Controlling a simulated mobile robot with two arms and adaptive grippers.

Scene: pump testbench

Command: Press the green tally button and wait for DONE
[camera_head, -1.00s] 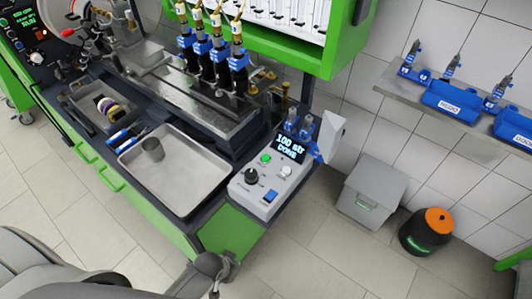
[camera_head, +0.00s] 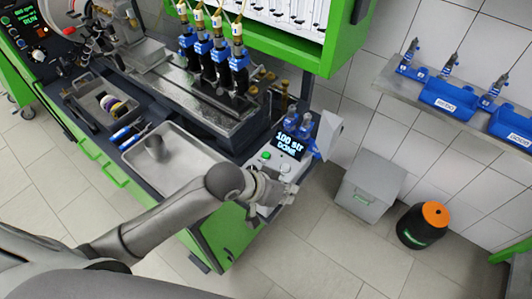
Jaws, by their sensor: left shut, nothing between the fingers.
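The grey control box (camera_head: 263,163) sits at the right end of the bench. Its tilted dark display (camera_head: 287,145) reads "100 str" and "DONE". The green button (camera_head: 266,155) shows on the upper left of the box face, uncovered. My left gripper (camera_head: 279,191) is shut and empty over the lower part of the box. It hides the dark knob and blue switch there. I cannot tell whether it touches the box. My right gripper is not in view.
A metal tray (camera_head: 196,154) with a grey cup (camera_head: 154,147) lies left of the box. Blue-collared injectors (camera_head: 238,62) stand behind. A grey bin (camera_head: 369,190) and an orange-topped black container (camera_head: 423,223) stand on the floor to the right.

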